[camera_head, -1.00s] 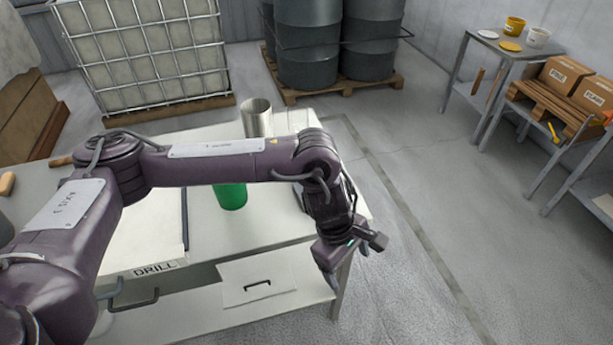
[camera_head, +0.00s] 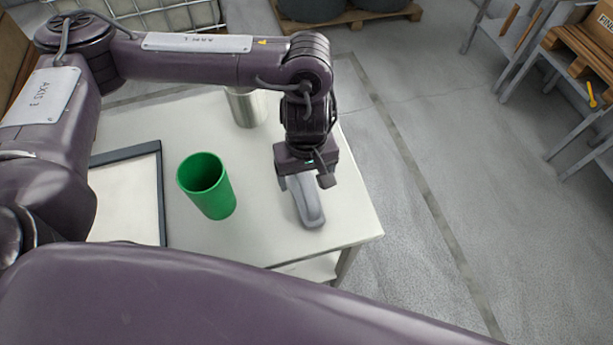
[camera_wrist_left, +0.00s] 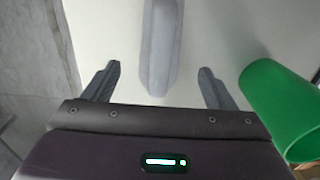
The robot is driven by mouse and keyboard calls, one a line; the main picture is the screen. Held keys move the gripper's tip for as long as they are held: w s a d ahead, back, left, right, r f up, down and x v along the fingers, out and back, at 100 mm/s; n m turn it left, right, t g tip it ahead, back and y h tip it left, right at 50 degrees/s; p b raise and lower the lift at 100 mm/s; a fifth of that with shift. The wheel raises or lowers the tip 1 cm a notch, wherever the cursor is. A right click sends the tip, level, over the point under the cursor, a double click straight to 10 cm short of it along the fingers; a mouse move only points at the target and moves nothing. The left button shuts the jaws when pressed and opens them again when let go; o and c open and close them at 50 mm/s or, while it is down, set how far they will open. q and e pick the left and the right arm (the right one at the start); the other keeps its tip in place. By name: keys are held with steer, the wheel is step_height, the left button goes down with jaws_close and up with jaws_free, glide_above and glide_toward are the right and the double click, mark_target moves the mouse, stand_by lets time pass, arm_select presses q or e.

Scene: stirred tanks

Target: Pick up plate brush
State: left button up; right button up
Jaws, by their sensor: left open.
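A grey, elongated object that looks like the plate brush (camera_head: 309,208) lies near the right end of the white table (camera_head: 262,238). My left gripper (camera_head: 306,183) is right at it in the head view, and hides its far part. In the left wrist view the grey object (camera_wrist_left: 160,42) runs lengthwise between the two spread fingers of my left gripper (camera_wrist_left: 160,72). Clear gaps show on both sides, so the gripper is open and not closed on it. I cannot tell the exact height between them. My right gripper is not in view.
A green cup (camera_head: 207,187) stands left of the grey object and shows close beside the fingers in the wrist view (camera_wrist_left: 285,110). A metal cup (camera_head: 246,107) stands behind. A dark-framed tray (camera_head: 125,190) lies at left.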

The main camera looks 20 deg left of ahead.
mark_target(306, 183)
arm_select(q)
steer(key=shift+s+d+f+p, duration=0.1)
steer(key=shift+s+f+p, duration=0.15)
steer(key=shift+f, duration=0.2)
steer(key=shift+s+d+f+p, duration=0.1)
steer(key=shift+s+f+p, duration=0.15)
steer(key=shift+f, duration=0.15)
steer(key=f, duration=0.1)
steer(key=w+f+p, duration=0.1)
steer(key=shift+a+f, duration=0.2)
steer(key=shift+f, duration=0.15)
steer(key=shift+f+p, duration=0.35)
steer(key=shift+f, duration=0.6)
steer(key=shift+c, duration=0.3)
steer(key=c, duration=1)
steer(key=shift+c, duration=0.4)
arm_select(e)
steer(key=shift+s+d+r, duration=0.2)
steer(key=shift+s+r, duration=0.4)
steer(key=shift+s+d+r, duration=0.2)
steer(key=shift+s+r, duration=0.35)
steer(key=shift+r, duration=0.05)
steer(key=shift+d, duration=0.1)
